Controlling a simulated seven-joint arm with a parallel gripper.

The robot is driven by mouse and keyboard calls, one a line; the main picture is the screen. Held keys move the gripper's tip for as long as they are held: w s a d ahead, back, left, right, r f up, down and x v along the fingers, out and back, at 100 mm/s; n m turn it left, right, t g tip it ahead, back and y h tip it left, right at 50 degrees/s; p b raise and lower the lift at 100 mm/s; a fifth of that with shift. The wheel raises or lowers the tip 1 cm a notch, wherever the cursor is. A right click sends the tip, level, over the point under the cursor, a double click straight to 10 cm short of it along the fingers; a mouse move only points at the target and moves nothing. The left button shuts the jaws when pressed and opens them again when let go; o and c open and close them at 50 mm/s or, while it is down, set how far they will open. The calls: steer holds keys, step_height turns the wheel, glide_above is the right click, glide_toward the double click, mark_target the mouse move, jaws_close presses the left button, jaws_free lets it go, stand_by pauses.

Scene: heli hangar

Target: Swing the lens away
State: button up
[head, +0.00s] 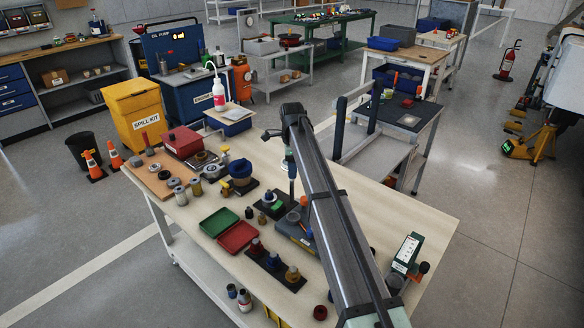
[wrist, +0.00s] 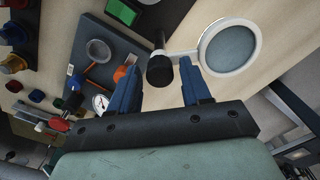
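The lens (wrist: 229,47) is a round glass in a white ring, at the upper right of the wrist view. A pale arm runs left from its ring to a black knob (wrist: 160,71). My gripper (wrist: 159,64) is open, with one blue finger on each side of the knob. The knob lies between the fingertips in the picture; I cannot tell whether either finger touches it. In the head view my arm reaches over the workbench (head: 390,212) and hides most of the gripper. I cannot make out the lens clearly there.
A grey board (wrist: 105,40) with a ring-shaped tool and a gauge lies left of the fingers in the wrist view. In the head view, a green tray (head: 219,222) and a red tray (head: 238,237) sit left of my arm. A green-and-white box (head: 408,250) stands to its right.

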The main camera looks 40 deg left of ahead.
steer(key=shift+o, duration=0.7)
step_height(320, 180, up, 14)
steer(key=shift+f, duration=0.15)
stand_by(0.5)
